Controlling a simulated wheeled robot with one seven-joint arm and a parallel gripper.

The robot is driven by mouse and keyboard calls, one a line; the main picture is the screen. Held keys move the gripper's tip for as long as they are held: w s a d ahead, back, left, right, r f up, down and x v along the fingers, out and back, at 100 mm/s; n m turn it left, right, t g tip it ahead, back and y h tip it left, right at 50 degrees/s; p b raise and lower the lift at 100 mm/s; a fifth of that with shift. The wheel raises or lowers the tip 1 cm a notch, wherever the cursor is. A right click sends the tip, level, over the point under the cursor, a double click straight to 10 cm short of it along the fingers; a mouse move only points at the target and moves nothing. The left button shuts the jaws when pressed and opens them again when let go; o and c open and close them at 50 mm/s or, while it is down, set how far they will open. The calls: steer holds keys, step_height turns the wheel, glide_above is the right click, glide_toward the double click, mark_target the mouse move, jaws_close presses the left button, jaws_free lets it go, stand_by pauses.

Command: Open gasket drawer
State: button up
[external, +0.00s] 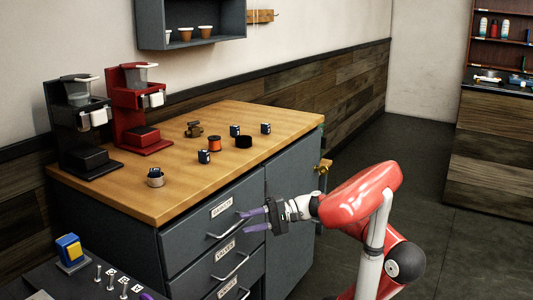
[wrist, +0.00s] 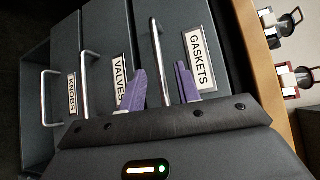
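The gasket drawer (external: 196,232) is the top drawer of the grey cabinet, and its front looks closed. Its label reads "GASKETS" in the wrist view (wrist: 199,60). Its metal bar handle (wrist: 158,50) shows in the wrist view, running down between my purple fingers. My gripper (external: 246,221) is in front of this drawer at the handle's right end. In the wrist view my gripper (wrist: 158,84) is open, with a finger on each side of the handle. Whether either finger touches it I cannot tell.
Below are the valves drawer (wrist: 100,50) and the knobs drawer (wrist: 58,88), each with a bar handle. The wooden countertop (external: 115,192) holds a black brewer (external: 78,120), a red brewer (external: 137,105) and several small parts. A dark surface with small items (external: 95,285) stands at front left.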

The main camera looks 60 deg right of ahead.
mark_target(235, 226)
steer(key=x, duration=0.5)
jaws_close()
